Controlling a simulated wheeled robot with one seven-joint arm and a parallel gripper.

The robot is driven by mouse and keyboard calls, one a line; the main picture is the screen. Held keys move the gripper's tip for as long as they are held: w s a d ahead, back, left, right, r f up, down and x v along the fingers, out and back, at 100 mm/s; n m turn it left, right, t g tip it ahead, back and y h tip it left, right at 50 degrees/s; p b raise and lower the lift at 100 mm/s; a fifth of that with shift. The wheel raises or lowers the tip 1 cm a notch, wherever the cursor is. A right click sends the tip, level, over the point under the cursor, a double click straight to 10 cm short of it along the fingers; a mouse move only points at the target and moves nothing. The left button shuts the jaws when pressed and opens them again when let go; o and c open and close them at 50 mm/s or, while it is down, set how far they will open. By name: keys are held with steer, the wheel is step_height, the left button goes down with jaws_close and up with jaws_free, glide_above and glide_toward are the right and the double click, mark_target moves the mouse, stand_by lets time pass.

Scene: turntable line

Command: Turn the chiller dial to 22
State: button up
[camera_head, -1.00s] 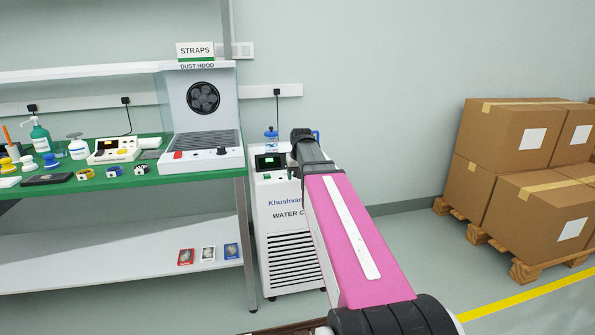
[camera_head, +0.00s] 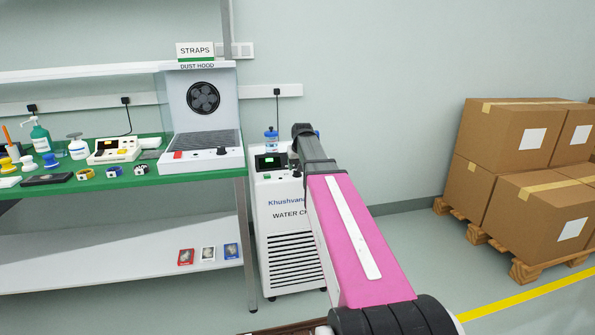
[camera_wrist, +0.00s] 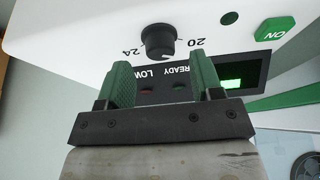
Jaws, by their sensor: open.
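The chiller (camera_head: 290,235) is a white floor unit marked "WATER CH…", with a dark display (camera_head: 267,162) at its upper front. In the wrist view the black chiller dial (camera_wrist: 158,40) sits on the white panel, with upside-down numbers 24 to its left and 20 to its right. The dial appears between and beyond the fingertips, apparently untouched. In the head view my arm hides the gripper's fingers and part of the chiller.
The wrist view shows a green ON button (camera_wrist: 274,29), LOW and READY lamps and a lit green screen (camera_wrist: 232,83). A green-topped bench (camera_head: 200,175) with a dust hood (camera_head: 203,115) stands left of the chiller. Stacked cartons (camera_head: 525,135) on pallets stand right. Floor between is clear.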

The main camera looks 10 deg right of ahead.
mark_target(296, 171)
steer(key=shift+x, duration=1.45)
steer(key=c, duration=0.9)
steer(key=shift+m, duration=0.3)
steer(key=m+h, duration=0.1)
steer(key=m, duration=0.1)
steer(key=m+h, duration=0.1)
steer(key=m, duration=0.2)
steer(key=shift+w+a, duration=0.1)
steer(key=shift+a, duration=0.1)
steer(key=m+g+h, duration=0.1)
steer(key=m, duration=0.2)
steer(key=m+g, duration=0.1)
steer(key=m, duration=0.2)
steer(key=shift+w+a+h, duration=0.1)
steer(key=shift+h, duration=0.3)
